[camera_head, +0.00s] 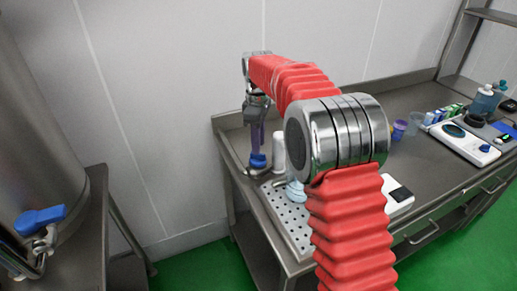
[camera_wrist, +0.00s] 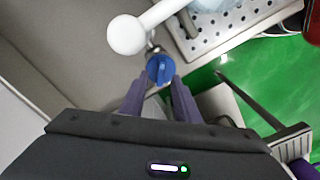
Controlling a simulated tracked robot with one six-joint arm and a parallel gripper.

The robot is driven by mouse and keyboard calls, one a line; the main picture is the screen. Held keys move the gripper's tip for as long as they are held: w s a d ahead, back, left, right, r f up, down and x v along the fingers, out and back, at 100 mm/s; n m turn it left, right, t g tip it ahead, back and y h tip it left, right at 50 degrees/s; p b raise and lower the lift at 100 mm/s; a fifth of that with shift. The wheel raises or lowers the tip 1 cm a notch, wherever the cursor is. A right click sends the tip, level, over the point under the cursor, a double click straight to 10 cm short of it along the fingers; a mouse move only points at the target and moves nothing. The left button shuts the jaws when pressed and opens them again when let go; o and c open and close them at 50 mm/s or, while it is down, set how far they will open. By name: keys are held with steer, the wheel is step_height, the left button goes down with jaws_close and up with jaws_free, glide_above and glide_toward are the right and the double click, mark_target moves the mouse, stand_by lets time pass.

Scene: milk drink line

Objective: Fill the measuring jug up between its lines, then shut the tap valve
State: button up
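A blue valve knob (camera_head: 257,160) stands at the left end of the steel bench, by a white upright post (camera_head: 279,152). The knob (camera_wrist: 160,69) is also in the wrist view. My gripper (camera_head: 257,146) points down right above it. In the wrist view its purple fingers (camera_wrist: 158,84) are apart, with the knob between or just beyond their tips. I cannot tell whether they touch it. A pale blue translucent vessel (camera_head: 295,191), perhaps the measuring jug, stands on the perforated drip tray (camera_head: 277,208), partly hidden by my arm. Its lines and level cannot be read.
A white round-ended pipe (camera_wrist: 127,35) is close to the fingers in the wrist view. A steel tank (camera_head: 30,120) with a blue lever (camera_head: 40,218) stands at left. A white device (camera_head: 458,142), cups and bottles occupy the bench's right end.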

step_height(320, 180, up, 10)
stand_by(0.4)
stand_by(0.3)
steer(key=m, duration=0.5)
glide_above(261, 162)
step_height(261, 162, down, 6)
steer(key=r, duration=0.1)
steer(key=s+d+r+m+t, duration=0.1)
steer(key=s+d+m, duration=0.3)
steer(key=s, duration=1.3)
steer(key=s+d+r+m+t, duration=0.1)
steer(key=s+d+m+t, duration=0.3)
steer(key=s+d, duration=0.5)
steer(key=shift+s+r+m+t, duration=0.3)
steer(key=shift+s+m, duration=0.4)
steer(key=shift+s, duration=3.75)
